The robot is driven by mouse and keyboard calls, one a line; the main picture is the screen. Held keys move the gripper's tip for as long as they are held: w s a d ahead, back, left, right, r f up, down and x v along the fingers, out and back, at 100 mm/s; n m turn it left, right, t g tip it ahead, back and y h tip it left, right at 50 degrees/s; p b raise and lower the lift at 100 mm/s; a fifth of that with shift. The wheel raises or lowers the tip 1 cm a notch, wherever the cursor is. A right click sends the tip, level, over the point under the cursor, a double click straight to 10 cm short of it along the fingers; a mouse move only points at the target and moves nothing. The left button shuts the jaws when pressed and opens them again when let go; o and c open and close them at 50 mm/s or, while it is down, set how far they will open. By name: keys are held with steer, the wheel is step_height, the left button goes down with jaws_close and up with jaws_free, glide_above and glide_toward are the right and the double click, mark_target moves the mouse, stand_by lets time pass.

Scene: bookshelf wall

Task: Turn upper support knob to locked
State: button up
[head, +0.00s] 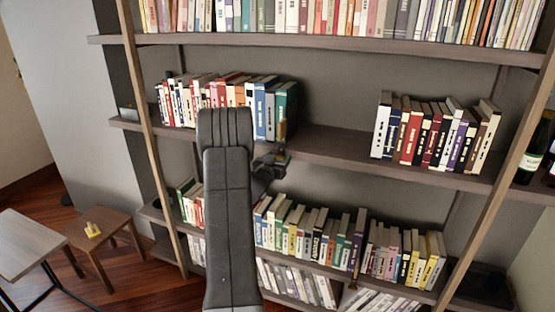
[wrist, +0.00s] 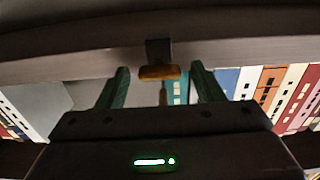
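The upper support knob (wrist: 159,72) is an orange-brown piece on a dark bracket (wrist: 158,49) at the front edge of the middle shelf. In the wrist view a thin brown stem shows just below it. In the head view an orange-brown upright part (head: 282,130) shows in front of the teal book. My gripper (wrist: 161,82) is open, with its two green fingers on either side of the knob. Gaps show between each finger and the knob, and I see no contact. In the head view my arm hides much of the gripper (head: 268,168).
The middle shelf (head: 335,148) carries a left book group (head: 215,95) and a right book group (head: 435,130), with bare shelf between them. Full book rows stand above and below. A bottle (head: 533,150) stands at right. A small stool (head: 105,218) holds a yellow object.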

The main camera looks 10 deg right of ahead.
steer(key=c, duration=0.9)
steer(key=shift+f+m+b, duration=0.15)
steer(key=shift+m+b, duration=0.15)
steer(key=shift+b, duration=0.4)
steer(key=shift+s+d+m+b, duration=0.1)
steer(key=shift+d+m+b, duration=0.05)
steer(key=shift+m+b, duration=5.35)
steer(key=shift+n+b, duration=0.3)
steer(key=shift+b, duration=0.1)
steer(key=o, duration=1)
